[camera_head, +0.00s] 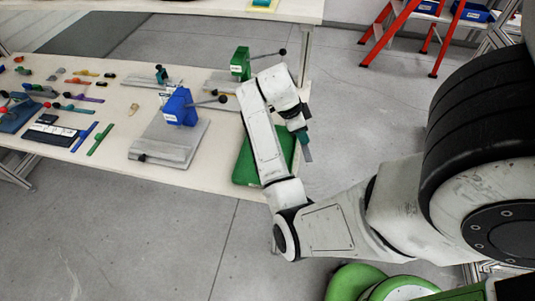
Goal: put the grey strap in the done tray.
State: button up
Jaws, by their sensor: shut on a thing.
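My gripper (303,138) is at the right end of the table, pointing down. It is shut on a small grey strip, which looks like the grey strap (308,154) and hangs below the fingers. A green tray (244,170) lies at the table's right end, partly hidden behind my arm. No label shows on it, so I cannot tell for sure that it is the done tray. In the picture the strap is just right of the tray's edge, with floor behind it. I cannot tell its height.
A blue clamp fixture (180,106) on a grey plate stands left of the tray. A green fixture (240,64) with a lever stands behind. Several small coloured parts and strips lie at the left of the table. A red ladder (378,32) stands at the back right.

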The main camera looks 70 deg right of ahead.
jog(key=s+m+y, duration=0.2)
jog(key=s+m, duration=0.2)
jog(key=s, duration=0.1)
jog(key=w+f+b, duration=0.1)
jog(key=w+f, duration=0.1)
jog(key=w, duration=0.2)
jog(key=w+f+b, duration=0.1)
jog(key=w+f, duration=0.2)
jog(key=w, duration=0.1)
jog(key=w+f+b, duration=0.1)
jog(key=w+f, duration=0.2)
jog(key=w, duration=0.1)
jog(key=shift+w+d+f, duration=0.15)
jog(key=shift+d+f, duration=0.05)
jog(key=shift+d, duration=0.2)
jog(key=shift+w+f, duration=0.3)
jog(key=shift+f, duration=0.1)
jog(key=shift+w+f, duration=0.15)
jog(key=shift+f, duration=0.8)
jog(key=shift+w+f, duration=0.1)
jog(key=shift+f, duration=0.8)
jog(key=shift+f, duration=0.1)
jog(key=o, duration=1)
